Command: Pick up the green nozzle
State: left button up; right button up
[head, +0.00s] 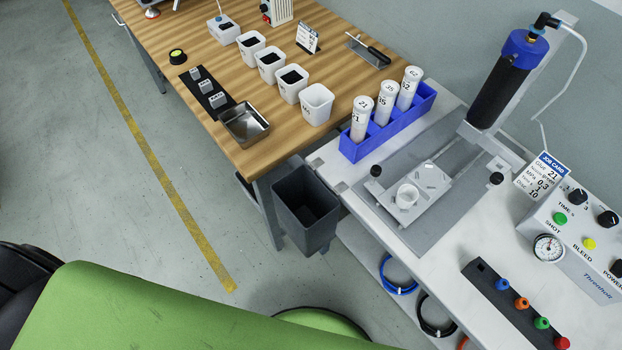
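The green nozzle (541,323) stands in a black holder strip (485,275) on the white bench at the lower right. It is a small round knob shape between an orange nozzle (522,303) and a red nozzle (562,342). A blue nozzle (502,284) stands at the far end of the same row. Neither of my grippers shows in the head view, so nothing can be seen touching the green nozzle.
The control box (585,240) with gauge and knobs stands just behind the holder. A black dispenser cylinder (497,90), a blue rack (361,147) of labelled tubes and a job card (541,176) stand farther back. A grey bin (306,208) hangs between white bench and wooden table (215,108).

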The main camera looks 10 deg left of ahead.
aim_at(542, 323)
jog(key=k+z, duration=0.15)
jog(key=z, duration=1.6)
jog(key=i+l+u, duration=0.15)
jog(key=l, duration=0.25)
jog(key=l+u, duration=0.15)
jog(key=l, duration=0.2)
